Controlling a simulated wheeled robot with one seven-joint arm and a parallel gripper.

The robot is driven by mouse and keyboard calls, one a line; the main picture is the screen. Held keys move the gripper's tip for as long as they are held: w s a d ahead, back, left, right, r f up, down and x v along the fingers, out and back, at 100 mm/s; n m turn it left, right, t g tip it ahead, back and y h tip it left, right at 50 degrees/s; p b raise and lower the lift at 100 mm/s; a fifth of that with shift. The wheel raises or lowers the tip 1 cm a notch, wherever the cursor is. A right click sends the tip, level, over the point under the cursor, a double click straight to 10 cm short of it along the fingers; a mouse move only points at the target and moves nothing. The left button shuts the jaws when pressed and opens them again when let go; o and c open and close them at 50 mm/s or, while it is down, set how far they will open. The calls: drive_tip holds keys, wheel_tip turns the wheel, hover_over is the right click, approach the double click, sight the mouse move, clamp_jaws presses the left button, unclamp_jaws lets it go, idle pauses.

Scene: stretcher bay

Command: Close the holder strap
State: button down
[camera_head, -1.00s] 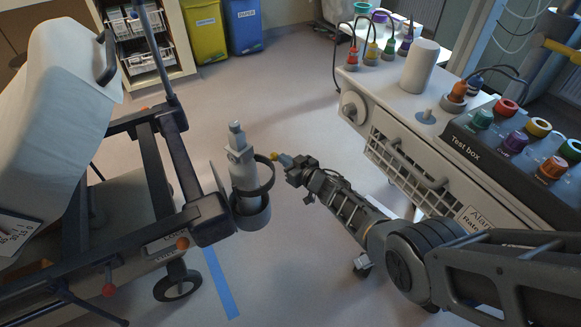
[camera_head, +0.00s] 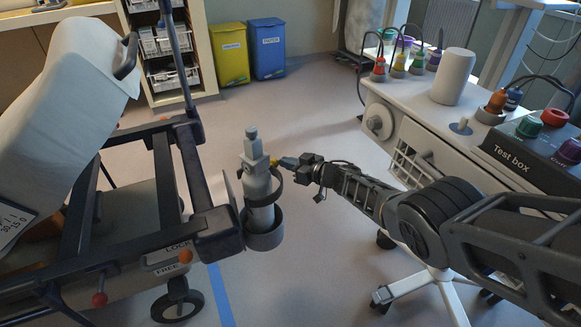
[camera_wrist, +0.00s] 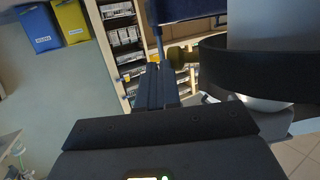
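A grey cylinder (camera_head: 256,173) stands upright in a round holder cup (camera_head: 265,238) at the stretcher's corner. The dark holder strap (camera_head: 278,187) curves around the cylinder's right side and front. In the wrist view the strap (camera_wrist: 255,66) is a wide dark band across the upper right, before the pale cylinder. My gripper (camera_head: 283,163) comes in from the right at the height of the strap's top. A yellow tip shows between it and the cylinder. Its fingers are too small to read in the head view, so its opening and any contact with the strap are unclear.
The stretcher frame (camera_head: 183,165) and its raised backrest (camera_head: 65,110) fill the left. A white cart (camera_head: 400,115) with a test box (camera_head: 540,160) stands on the right. Yellow (camera_head: 229,55) and blue (camera_head: 267,48) bins stand behind. Open floor lies between stretcher and cart.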

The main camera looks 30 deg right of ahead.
drive_tip(key=shift+w+a+r, duration=0.2)
drive_tip(key=shift+a, duration=0.15)
drive_tip(key=shift+r, duration=0.1)
drive_tip(key=p+v, duration=0.7)
drive_tip(key=v, duration=0.1)
drive_tip(key=shift+d+f, duration=0.3)
drive_tip(key=shift+s, duration=0.1)
